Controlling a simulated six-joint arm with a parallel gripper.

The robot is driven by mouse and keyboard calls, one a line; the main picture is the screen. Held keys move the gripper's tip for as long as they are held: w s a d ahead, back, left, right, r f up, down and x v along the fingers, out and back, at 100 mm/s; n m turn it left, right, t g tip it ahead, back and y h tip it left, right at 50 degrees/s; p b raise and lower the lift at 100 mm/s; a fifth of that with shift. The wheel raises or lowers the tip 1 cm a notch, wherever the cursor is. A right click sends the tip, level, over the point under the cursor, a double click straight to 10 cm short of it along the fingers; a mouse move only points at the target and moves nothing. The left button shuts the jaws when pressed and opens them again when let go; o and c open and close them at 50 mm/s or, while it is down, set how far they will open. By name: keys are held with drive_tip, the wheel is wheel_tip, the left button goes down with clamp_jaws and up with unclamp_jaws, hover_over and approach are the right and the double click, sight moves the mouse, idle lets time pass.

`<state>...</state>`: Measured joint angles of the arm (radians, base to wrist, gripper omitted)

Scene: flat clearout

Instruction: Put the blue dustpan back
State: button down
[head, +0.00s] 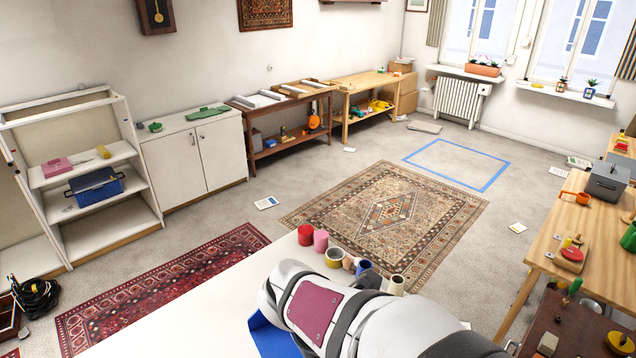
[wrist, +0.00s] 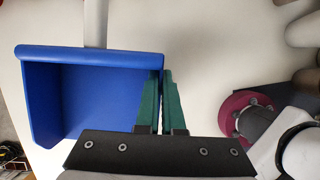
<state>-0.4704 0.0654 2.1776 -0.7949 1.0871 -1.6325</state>
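The blue dustpan (wrist: 100,92) fills the left of the wrist view, with its pale handle (wrist: 96,22) running up out of the frame. In the head view part of the dustpan (head: 272,338) shows at the bottom, with my arm covering the rest. My gripper (wrist: 162,76) has its green fingers close together, one on each side of the dustpan's right side wall, pinching it. My gripper is hidden behind my arm in the head view. The dustpan is over the white tabletop (head: 190,320); I cannot tell whether it touches it.
A white shelf (head: 110,222) and cabinet (head: 190,165) line the left wall. A blue taped rectangle (head: 487,186) marks empty floor at the back.

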drive_tip(key=shift+n, duration=0.6)
drive_tip(key=w, duration=0.3)
drive_tip(key=w+f, duration=0.1)
drive_tip(key=w, duration=0.2)
drive_tip(key=w+f, duration=0.1)
drive_tip(key=w, duration=0.2)
drive_tip(key=shift+w+a, duration=0.1)
drive_tip(key=shift+w, duration=0.15)
drive_tip(key=w+d+f+n, duration=0.1)
drive_tip(key=w+f, duration=0.1)
drive_tip(key=w, duration=0.3)
drive_tip(key=w+d+f+n, duration=0.1)
drive_tip(key=w+d+f, duration=0.1)
drive_tip(key=w, duration=0.4)
drive_tip(key=shift+t+y, duration=0.4)
drive_tip(key=w+a+f, duration=0.1)
drive_tip(key=a+f, duration=0.1)
drive_tip(key=a, duration=0.1)
drive_tip(key=w+a+f, duration=0.1)
drive_tip(key=a+f, duration=0.1)
drive_tip(key=a, duration=0.2)
drive_tip(key=w+a+f, duration=0.1)
drive_tip(key=a+f, duration=0.2)
drive_tip(key=a, duration=0.1)
drive_tip(key=shift+w+f, duration=0.1)
drive_tip(key=shift+w, duration=0.1)
drive_tip(key=shift+a+f, duration=0.1)
drive_tip(key=shift+f, duration=1.9)
